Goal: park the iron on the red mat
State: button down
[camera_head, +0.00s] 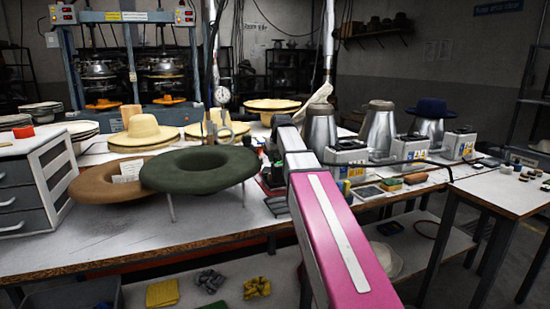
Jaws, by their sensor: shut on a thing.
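My pink arm reaches from the lower middle of the head view up over the workbench (130,237). Its far end hides the spot behind it. My gripper cannot be made out there, nor anything it may hold. The iron cannot be picked out. A small dark red patch (268,188) shows on the bench just left of my arm, among dark clutter. I cannot tell whether it is the red mat.
A green felt hat (199,170) and a brown one (104,185) stand left of my arm. Metal hat formers (320,130) and grey control boxes (347,154) stand to its right. A drawer unit (44,183) is at the far left. A side table (506,196) is at the right.

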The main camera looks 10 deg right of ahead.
jog(key=c, duration=0.8)
grip_release()
jog(key=shift+f, duration=0.15)
